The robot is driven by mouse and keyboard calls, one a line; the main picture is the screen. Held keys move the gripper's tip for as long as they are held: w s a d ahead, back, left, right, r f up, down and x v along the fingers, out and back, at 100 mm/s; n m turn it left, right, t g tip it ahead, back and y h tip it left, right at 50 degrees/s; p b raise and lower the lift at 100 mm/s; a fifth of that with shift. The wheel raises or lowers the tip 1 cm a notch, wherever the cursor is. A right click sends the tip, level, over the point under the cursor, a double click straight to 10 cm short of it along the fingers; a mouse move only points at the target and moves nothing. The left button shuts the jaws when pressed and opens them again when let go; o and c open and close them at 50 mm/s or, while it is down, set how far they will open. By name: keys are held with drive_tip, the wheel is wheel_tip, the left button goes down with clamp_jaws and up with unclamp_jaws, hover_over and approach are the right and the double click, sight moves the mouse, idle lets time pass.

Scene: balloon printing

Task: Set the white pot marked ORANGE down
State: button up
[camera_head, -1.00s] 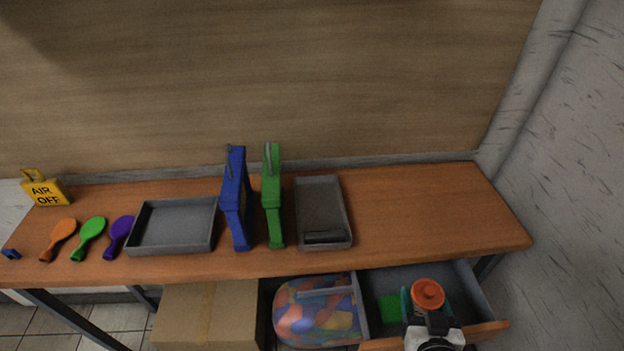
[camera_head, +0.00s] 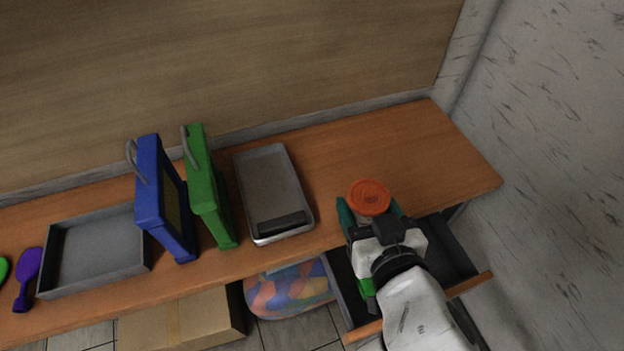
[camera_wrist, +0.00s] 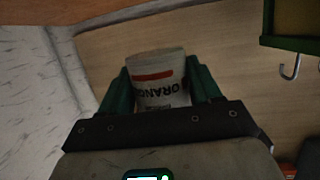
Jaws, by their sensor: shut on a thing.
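The white pot marked ORANGE (camera_wrist: 159,88) is between the green fingers of my gripper (camera_wrist: 160,92) in the wrist view, its lettering upside down there. In the head view its orange lid (camera_head: 369,196) shows at the tip of my gripper (camera_head: 370,208), which is shut on the pot. The gripper and pot appear over the front edge of the wooden table (camera_head: 390,150), right of the grey tray; the pot's base is hidden, so I cannot tell whether it touches the tabletop.
A grey tray with a dark block (camera_head: 272,185) lies left of my gripper. Green (camera_head: 209,188) and blue (camera_head: 163,200) frames stand beyond it, then another grey tray (camera_head: 97,250). An open drawer (camera_head: 452,255) is below the gripper. The table's right end is bare.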

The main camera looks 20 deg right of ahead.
drive_tip(key=f+p+x, duration=0.1)
drive_tip(key=p+x, duration=0.1)
drive_tip(key=x, duration=0.8)
hover_over(337, 186)
drive_tip(key=s+a, duration=0.1)
drive_tip(key=s, duration=0.2)
wheel_tip(337, 186, down, 5)
drive_tip(key=shift+w+r, duration=0.1)
drive_tip(key=shift+w, duration=0.05)
drive_tip(key=shift+w+f, duration=0.35)
drive_tip(key=shift+f, duration=0.05)
drive_tip(key=shift+f+b, duration=0.55)
drive_tip(key=shift+f, duration=1.05)
drive_tip(key=shift+f, duration=0.2)
drive_tip(key=o, duration=1.4)
drive_tip(key=shift+o, duration=0.2)
drive_tip(key=shift+r, duration=0.15)
